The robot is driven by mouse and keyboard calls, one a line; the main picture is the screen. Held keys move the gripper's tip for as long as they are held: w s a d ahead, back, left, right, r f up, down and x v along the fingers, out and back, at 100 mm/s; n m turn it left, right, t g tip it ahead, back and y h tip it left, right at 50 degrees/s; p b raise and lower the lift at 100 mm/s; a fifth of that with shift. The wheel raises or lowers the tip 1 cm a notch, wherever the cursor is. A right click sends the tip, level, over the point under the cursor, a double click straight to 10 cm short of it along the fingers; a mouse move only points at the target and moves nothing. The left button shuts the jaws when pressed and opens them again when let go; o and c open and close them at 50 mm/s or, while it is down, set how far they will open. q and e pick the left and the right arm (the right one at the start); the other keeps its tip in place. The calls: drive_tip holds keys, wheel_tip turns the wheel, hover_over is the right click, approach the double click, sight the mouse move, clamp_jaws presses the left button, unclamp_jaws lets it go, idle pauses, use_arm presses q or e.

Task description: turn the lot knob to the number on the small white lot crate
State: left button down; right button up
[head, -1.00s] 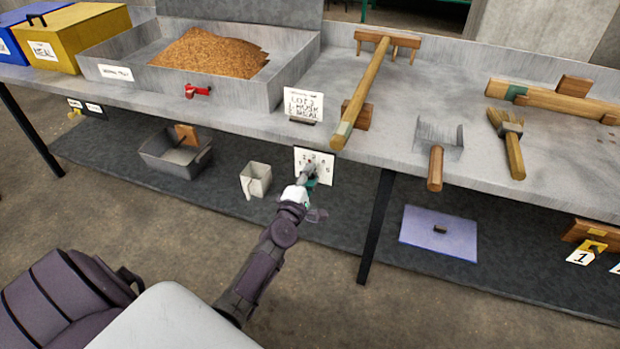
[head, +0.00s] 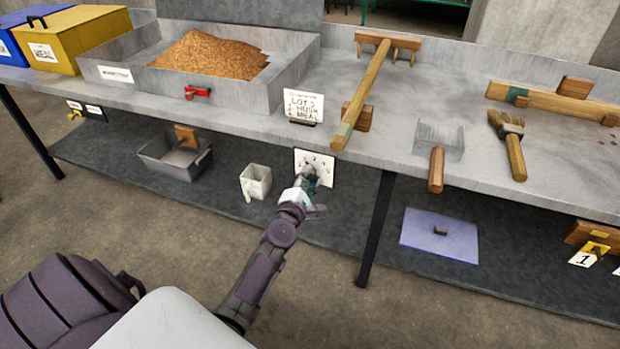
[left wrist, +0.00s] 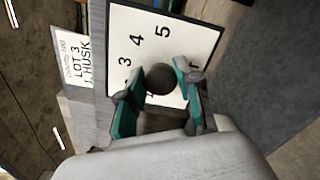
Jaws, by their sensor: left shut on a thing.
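A white dial plate (head: 326,166) with numbers is fixed under the table's front edge; it fills much of the left wrist view (left wrist: 142,22), where 3, 4 and 5 are readable. A dark round lot knob (left wrist: 160,77) stands at its middle. My left gripper (head: 308,178) is at the plate, and in the left wrist view its teal fingers (left wrist: 160,88) are shut on the knob, one each side. The knob's pointing is hidden. A small pale square container (head: 257,182) stands on the lower shelf; no number on it is readable. My right gripper is not in view.
A card (head: 303,106) reading "LOT 3", husk and meal stands on the table above the dial. A grey tray (head: 115,100) of grain is at left, wooden tools at right. A table leg (head: 376,230) stands right of my arm.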

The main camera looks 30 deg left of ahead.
use_arm(q)
drive_tip(key=c, duration=0.8)
unclamp_jaws()
drive_tip(key=shift+s, duration=0.15)
drive_tip(key=v, duration=1.1)
drive_tip(key=shift+s, duration=0.4)
drive_tip(key=shift+f, duration=0.1)
